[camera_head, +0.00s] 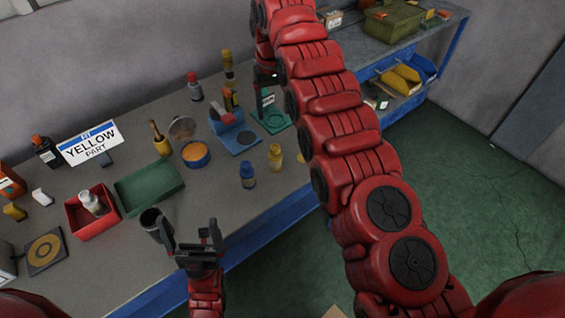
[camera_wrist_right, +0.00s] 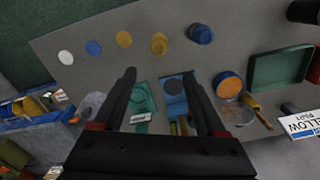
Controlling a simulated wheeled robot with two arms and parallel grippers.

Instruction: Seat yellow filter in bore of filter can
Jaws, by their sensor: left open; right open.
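A short yellow cylinder, likely the yellow filter (camera_head: 275,158), stands on the bench near its front edge, just left of my right arm. It also shows in the right wrist view (camera_wrist_right: 159,43), beyond my fingertips. A dark open-topped cylinder, likely the filter can (camera_head: 150,217), is at the bench front, its dark mouth facing up. My left gripper (camera_head: 190,234) is open and empty, close to the right of the can; I cannot tell whether they touch. My right gripper (camera_wrist_right: 159,74) is open with nothing between its fingers; my arm hides much of it in the head view.
A blue cylinder (camera_head: 247,175) stands beside the yellow one. Orange (camera_wrist_right: 124,39), blue (camera_wrist_right: 93,47) and white (camera_wrist_right: 65,57) round pieces continue the row. A blue fixture (camera_head: 240,136), green tray (camera_head: 148,187), red bin (camera_head: 75,222) and YELLOW PART sign (camera_head: 90,142) occupy the bench.

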